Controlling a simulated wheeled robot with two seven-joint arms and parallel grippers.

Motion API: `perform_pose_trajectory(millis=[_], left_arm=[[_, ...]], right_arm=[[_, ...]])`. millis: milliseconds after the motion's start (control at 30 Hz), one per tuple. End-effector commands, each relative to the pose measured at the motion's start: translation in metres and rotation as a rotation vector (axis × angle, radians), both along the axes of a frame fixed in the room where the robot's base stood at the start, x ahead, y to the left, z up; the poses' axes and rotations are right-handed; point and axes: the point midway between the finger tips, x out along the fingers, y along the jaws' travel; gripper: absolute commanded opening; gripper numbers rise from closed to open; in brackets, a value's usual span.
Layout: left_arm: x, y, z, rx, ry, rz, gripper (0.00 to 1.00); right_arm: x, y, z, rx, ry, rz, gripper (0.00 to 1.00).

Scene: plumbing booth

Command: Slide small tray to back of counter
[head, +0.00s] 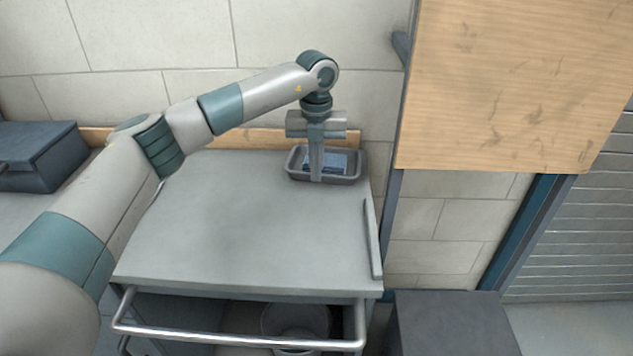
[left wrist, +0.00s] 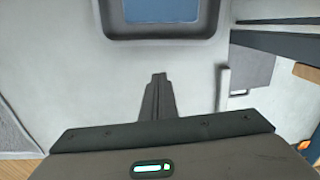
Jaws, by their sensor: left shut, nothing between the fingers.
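The small tray (head: 343,181) is dark grey, shallow and rectangular, with a blue-grey item inside. It sits flat at the back right of the counter (head: 235,225), close to the wooden back strip (head: 245,139). My left gripper (head: 316,178) points down with its fingers shut and empty. In the head view the fingers overlap the middle of the tray's near wall and hide part of it. In the left wrist view the shut fingers (left wrist: 158,80) lie on the near side of the tray (left wrist: 165,33), with counter showing between; contact is not visible. My right gripper is not in view.
A raised strip (head: 371,238) runs along the counter's right edge. A metal rail (head: 235,341) runs along its front. A dark box (head: 38,157) stands at the left. A wooden panel (head: 510,85) hangs at the right. The counter's middle is clear.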

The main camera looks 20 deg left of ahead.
Motion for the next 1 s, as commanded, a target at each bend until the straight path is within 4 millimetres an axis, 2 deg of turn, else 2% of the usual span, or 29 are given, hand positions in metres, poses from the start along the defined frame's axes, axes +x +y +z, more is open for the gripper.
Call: perform_pose_trajectory(millis=[200, 400, 1000], left_arm=[[0.000, 0.000, 0.032, 0.000, -0.002, 0.000, 0.00], [0.000, 0.000, 0.048, 0.001, 0.000, 0.001, 0.00], [0.000, 0.000, 0.050, 0.001, 0.001, 0.000, 0.00]], right_arm=[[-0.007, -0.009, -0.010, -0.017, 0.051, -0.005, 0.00], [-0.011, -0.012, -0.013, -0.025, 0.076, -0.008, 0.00], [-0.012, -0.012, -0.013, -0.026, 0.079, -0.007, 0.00]])
